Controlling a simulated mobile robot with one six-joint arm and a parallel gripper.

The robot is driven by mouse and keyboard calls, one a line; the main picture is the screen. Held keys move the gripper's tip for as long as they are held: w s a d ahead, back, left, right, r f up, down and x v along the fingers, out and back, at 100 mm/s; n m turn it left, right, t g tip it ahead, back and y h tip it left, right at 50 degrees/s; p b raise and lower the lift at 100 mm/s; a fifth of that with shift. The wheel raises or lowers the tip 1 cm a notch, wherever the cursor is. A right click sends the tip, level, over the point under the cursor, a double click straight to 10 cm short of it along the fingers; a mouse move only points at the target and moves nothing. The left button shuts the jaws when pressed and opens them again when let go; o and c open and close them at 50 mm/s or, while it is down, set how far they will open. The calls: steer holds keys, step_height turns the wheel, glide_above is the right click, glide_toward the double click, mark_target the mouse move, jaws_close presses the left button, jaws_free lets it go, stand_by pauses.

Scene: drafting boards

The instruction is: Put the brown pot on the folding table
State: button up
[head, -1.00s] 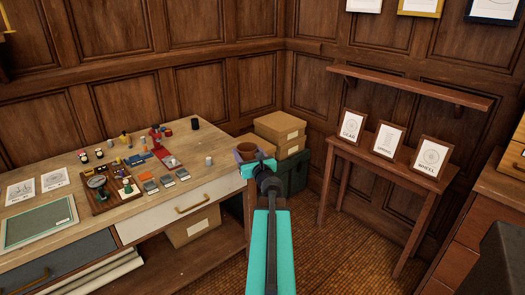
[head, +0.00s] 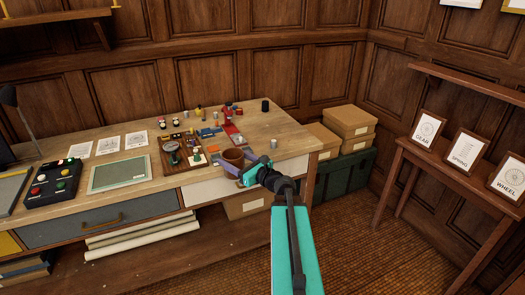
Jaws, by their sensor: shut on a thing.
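The brown pot (head: 233,157) is a small round vessel with an open, dark mouth. It is upright in the head view, in front of the workbench's right part in the picture. My gripper (head: 240,171) is shut on its near right side, and the arm hides part of that side. The pot appears held up, and its gap to the bench top cannot be judged. I cannot identify a folding table in this view.
The wooden workbench (head: 255,130) carries a tray of tools (head: 185,150), a green mat (head: 120,173) and a button box (head: 55,183). Boxes (head: 350,120) stand on a green chest right of it. A narrow table (head: 435,160) holds framed pictures.

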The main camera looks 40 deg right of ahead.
steer(key=a+f+n+g+y, duration=0.1)
steer(key=a+n+g+y, duration=0.2)
steer(key=a, duration=1.4)
steer(key=s+a+f+n+g+y, duration=0.1)
steer(key=a+n+g+y, duration=0.3)
steer(key=a+y, duration=0.6)
steer(key=a+f+n, duration=0.1)
steer(key=a+n, duration=0.1)
steer(key=a, duration=0.5)
steer(key=shift+a+n+g+p, duration=0.3)
steer(key=shift+p, duration=0.1)
steer(key=shift+s, duration=0.15)
